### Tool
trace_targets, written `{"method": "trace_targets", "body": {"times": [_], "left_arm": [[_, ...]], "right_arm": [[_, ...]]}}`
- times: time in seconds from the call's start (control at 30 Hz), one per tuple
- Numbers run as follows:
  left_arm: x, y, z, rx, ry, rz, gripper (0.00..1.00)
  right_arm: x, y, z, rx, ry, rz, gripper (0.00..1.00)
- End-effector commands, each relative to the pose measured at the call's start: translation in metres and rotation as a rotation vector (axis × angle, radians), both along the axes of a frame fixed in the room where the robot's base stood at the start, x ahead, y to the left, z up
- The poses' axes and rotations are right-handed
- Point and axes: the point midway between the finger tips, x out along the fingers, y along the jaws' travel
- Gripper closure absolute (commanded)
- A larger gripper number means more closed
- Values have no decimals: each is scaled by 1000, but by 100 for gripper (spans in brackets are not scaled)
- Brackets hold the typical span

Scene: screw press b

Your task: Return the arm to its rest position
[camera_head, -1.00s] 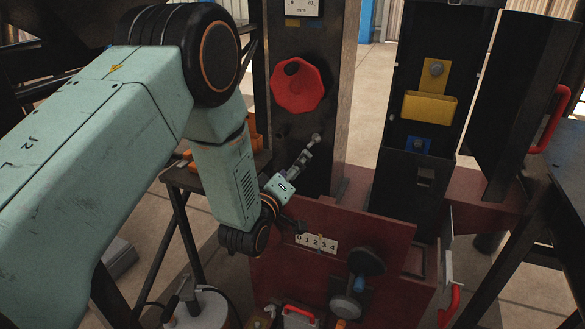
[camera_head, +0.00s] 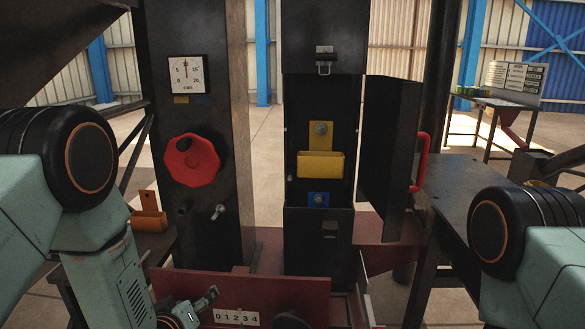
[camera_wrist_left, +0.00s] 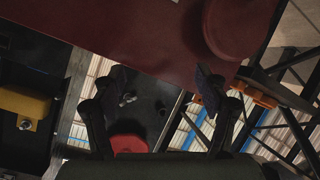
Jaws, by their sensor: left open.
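My left arm comes in from the left in the head view, and its gripper (camera_head: 206,303) is low in front of the dark press column (camera_head: 200,130), just above the maroon base. In the left wrist view the gripper (camera_wrist_left: 160,84) has its two dark fingers spread apart with nothing between them. My right arm shows at the right edge of the head view, but its gripper is out of the picture. The red handwheel (camera_head: 193,160) is on the column, above and apart from the left gripper; it also shows low in the left wrist view (camera_wrist_left: 128,143).
A dial gauge (camera_head: 187,75) sits above the handwheel. A yellow bin (camera_head: 321,165) is inside the dark cabinet, whose door (camera_head: 388,150) stands open with a red handle (camera_head: 419,162). A maroon base (camera_head: 385,255) with a number plate (camera_head: 236,317) lies below. An orange box (camera_head: 148,220) stands left.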

Motion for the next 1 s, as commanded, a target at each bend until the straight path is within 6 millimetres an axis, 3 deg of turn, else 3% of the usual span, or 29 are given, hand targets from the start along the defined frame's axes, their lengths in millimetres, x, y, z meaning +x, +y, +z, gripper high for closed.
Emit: {"method": "trace_targets", "body": {"times": [0.03, 0.1, 0.3, 0.5, 0.6, 0.7, 1.0], "left_arm": [[-26, 1, -25, 52, 104, -25, 26], [-62, 1, -55, 119, 238, -68, 26], [-178, 1, -117, 243, 602, -207, 26], [-298, 1, -144, 282, 920, -339, 26], [-344, 0, -147, 269, 1028, -364, 26], [-372, 0, -149, 257, 1089, -372, 26], [-374, 0, -149, 256, 1093, -372, 26]], "right_arm": [[0, 0, 0, 0, 0, 0, 100], [0, 0, 0, 0, 0, 0, 100], [0, 0, 0, 0, 0, 0, 100], [0, 0, 0, 0, 0, 0, 100], [0, 0, 0, 0, 0, 0, 100], [0, 0, 0, 0, 0, 0, 100], [0, 0, 0, 0, 0, 0, 100]]}}
